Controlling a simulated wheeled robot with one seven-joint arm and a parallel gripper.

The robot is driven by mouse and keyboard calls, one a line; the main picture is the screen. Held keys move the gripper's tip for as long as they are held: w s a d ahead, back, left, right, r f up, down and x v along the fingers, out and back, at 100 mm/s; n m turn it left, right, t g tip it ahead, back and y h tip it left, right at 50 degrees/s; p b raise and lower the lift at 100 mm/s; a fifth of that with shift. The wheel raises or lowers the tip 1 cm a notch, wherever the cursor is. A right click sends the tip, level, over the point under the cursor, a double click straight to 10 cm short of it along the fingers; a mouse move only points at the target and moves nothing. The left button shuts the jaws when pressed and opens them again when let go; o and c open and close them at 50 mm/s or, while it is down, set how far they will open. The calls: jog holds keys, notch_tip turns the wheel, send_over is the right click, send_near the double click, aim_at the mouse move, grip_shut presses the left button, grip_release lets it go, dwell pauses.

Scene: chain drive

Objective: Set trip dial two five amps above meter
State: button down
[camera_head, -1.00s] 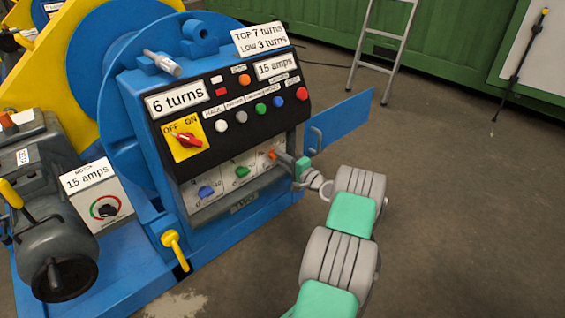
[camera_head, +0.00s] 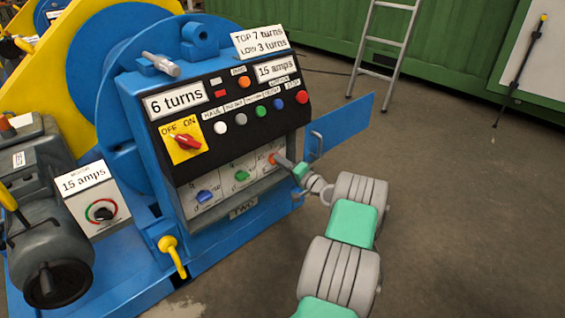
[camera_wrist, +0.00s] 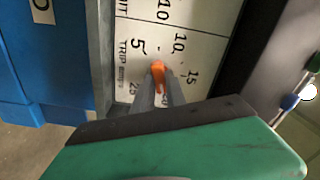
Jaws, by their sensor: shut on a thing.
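The orange trip dial (camera_head: 272,158) is the rightmost of three dials in the recess below the black control panel. In the wrist view, the orange knob (camera_wrist: 158,69) sits between the tips of my gripper (camera_wrist: 159,86), which is shut on it. The trip scale (camera_wrist: 137,68) shows 5, 10 and 15, and a partly hidden 25 near the fingers. The knob's pointer setting cannot be told clearly. A display reading 15 amps (camera_head: 275,68) is at the panel's upper right. A motor meter box (camera_head: 102,211) at left carries another 15 amps sign (camera_head: 84,178).
A blue dial (camera_head: 205,196) and a green dial (camera_head: 242,175) are left of the trip dial.

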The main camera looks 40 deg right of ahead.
jog(key=shift+a+f, duration=0.15)
jog(key=shift+f, duration=0.05)
jog(key=c, duration=1.4)
grip_release()
jog(key=shift+r, duration=0.1)
jog(key=shift+c, duration=0.2)
jog(key=shift+o, duration=0.4)
jog(key=s+p, duration=0.2)
jog(key=s, duration=0.5)
jog(key=shift+s+p, duration=0.35)
jog(key=shift+s, duration=0.05)
